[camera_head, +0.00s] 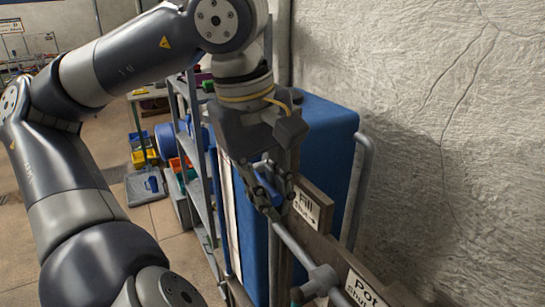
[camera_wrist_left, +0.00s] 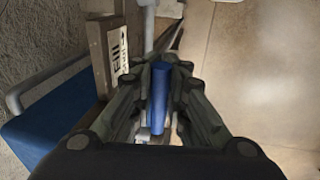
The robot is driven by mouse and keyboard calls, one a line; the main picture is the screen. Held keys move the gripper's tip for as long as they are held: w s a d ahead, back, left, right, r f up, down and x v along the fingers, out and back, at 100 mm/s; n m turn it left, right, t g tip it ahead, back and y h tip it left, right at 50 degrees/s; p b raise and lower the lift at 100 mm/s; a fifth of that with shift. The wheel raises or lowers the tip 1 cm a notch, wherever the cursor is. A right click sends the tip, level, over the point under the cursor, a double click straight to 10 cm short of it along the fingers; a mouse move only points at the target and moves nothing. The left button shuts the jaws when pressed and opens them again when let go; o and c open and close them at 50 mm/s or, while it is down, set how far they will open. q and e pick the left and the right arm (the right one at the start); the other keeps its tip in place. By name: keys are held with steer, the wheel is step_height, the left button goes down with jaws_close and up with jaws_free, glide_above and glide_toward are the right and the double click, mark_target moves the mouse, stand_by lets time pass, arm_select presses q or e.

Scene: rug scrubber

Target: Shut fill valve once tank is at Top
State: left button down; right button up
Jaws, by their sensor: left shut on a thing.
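My left gripper (camera_head: 268,190) is shut on a blue valve handle (camera_wrist_left: 160,95), with a finger on each side of it. The handle sits by a grey pipe (camera_head: 292,243), next to a sign reading "Fill" and "shut" with an arrow (camera_head: 306,208). In the left wrist view, the Fill sign (camera_wrist_left: 118,45) stands left of the fingers. A big blue tank (camera_head: 330,130) stands behind the gripper. A pale upright strip (camera_head: 232,215) runs along its left side; I cannot read any level or Top mark. My right gripper is not in view.
A second sign reading "Pot" and "shut" (camera_head: 365,290) is on the board at lower right. A grey rail (camera_head: 358,185) runs beside the tank, near a cracked wall (camera_head: 460,120). Shelving (camera_head: 198,150) stands at left, with coloured bins (camera_head: 145,158) beyond it.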

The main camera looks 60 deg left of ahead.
arm_select(q)
steer(key=shift+r, duration=0.1)
steer(key=c, duration=1.7)
jaws_free()
steer(key=shift+o, duration=0.6)
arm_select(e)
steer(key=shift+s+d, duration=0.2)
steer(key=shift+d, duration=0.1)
arm_select(q)
step_height(320, 180, up, 12)
steer(key=s, duration=0.2)
steer(key=shift+s, duration=0.2)
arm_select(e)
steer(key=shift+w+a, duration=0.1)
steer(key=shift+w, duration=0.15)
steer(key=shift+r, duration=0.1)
